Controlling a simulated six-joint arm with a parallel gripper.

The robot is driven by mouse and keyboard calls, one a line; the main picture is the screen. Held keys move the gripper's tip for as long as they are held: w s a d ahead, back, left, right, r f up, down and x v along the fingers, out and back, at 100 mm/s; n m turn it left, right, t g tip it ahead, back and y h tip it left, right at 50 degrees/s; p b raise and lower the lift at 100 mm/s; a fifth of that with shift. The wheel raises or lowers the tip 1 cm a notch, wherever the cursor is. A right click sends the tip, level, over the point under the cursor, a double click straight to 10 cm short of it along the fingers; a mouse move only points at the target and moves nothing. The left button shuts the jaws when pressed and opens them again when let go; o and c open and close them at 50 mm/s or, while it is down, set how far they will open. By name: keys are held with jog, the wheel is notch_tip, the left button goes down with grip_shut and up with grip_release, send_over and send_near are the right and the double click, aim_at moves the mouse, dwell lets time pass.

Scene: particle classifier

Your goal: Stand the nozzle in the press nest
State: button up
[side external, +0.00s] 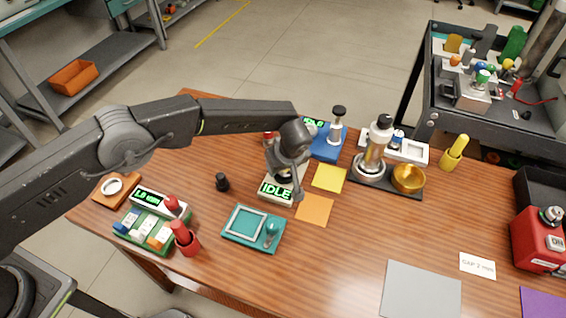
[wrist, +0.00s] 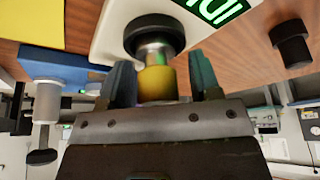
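My gripper (side external: 290,178) is low over a white unit with a lit IDLE display (side external: 276,190). In the wrist view my gripper's two fingers (wrist: 160,80) stand apart, on either side of a part with a yellow end and a metal collar, which looks like the nozzle (wrist: 157,82). A narrow gap shows between the yellow end and the right finger; contact at the left finger is unclear. The metal collar meets a round black piece, probably the nest (wrist: 153,30), on the white unit. Whether the nozzle is fully seated is not clear. In the side view my gripper mostly hides it.
A small black cylinder (side external: 222,182) stands to the left. A teal tray (side external: 253,229) is in front. A blue unit (side external: 327,143) stands behind, right. Yellow (side external: 329,178) and orange (side external: 314,210) sheets lie right. A metal press-like stand (side external: 374,155) and gold bowl (side external: 408,179) are farther right.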

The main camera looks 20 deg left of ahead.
jog(key=shift+r, duration=0.1)
jog(key=v, duration=1.3)
jog(key=shift+r, duration=0.35)
